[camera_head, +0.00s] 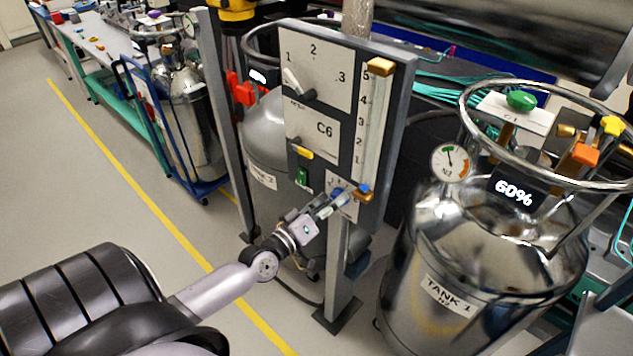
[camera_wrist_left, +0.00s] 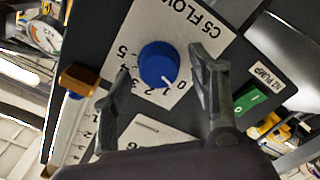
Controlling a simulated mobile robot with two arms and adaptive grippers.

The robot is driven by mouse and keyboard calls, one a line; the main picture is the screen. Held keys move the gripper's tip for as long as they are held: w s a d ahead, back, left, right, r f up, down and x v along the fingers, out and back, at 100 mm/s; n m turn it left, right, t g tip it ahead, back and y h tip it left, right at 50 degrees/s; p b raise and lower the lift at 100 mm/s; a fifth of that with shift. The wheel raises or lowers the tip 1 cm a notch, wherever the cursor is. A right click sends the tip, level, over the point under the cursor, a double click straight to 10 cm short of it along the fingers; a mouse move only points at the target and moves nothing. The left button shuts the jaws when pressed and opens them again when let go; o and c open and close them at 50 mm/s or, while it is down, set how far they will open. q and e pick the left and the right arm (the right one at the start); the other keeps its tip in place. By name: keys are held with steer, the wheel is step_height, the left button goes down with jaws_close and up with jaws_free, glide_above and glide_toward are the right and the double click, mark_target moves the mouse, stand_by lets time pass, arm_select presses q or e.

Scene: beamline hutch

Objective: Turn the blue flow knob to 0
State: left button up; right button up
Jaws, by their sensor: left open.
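The blue flow knob (camera_wrist_left: 158,64) sits on the white "C5 FLOW" plate (camera_wrist_left: 160,25) of the dark panel. Its white pointer line points to the 0–1 end of the printed scale, close to the 1; the exact reading is hard to tell. In the head view the blue knob (camera_head: 338,194) is low on the panel and partly hidden by my gripper. My left gripper (camera_head: 328,206) is in front of it. In the left wrist view the left gripper (camera_wrist_left: 162,60) is open, one finger on each side of the knob, with visible gaps. My right gripper is out of view.
The panel (camera_head: 397,130) also carries a white lever (camera_head: 296,82), a yellow handle (camera_head: 300,152), a green switch (camera_head: 302,177) and brass blocks (camera_head: 380,67). Tank 1 (camera_head: 450,270) stands close on the right. Open floor (camera_head: 110,190) lies to the left.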

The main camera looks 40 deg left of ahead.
arm_select(q)
steer(key=s, duration=1.1)
steer(key=shift+s+a, duration=0.15)
steer(key=shift+a, duration=0.3)
steer(key=s+f+m+g+y, duration=0.15)
steer(key=s+f+g, duration=0.3)
steer(key=f, duration=1.15)
steer(key=s+f+m+g, duration=0.35)
steer(key=s+f, duration=0.25)
steer(key=f, duration=1.1)
steer(key=s+d+f+m+g, duration=0.3)
steer(key=s+f, duration=0.5)
steer(key=s, duration=0.3)
steer(key=s+d+f+m+g, duration=0.2)
steer(key=s+d+f+g, duration=0.4)
steer(key=s+f, duration=0.3)
steer(key=shift+s+d+f+m, duration=0.35)
steer(key=shift+s+d, duration=0.2)
steer(key=shift+s, duration=0.45)
steer(key=shift+c, duration=0.4)
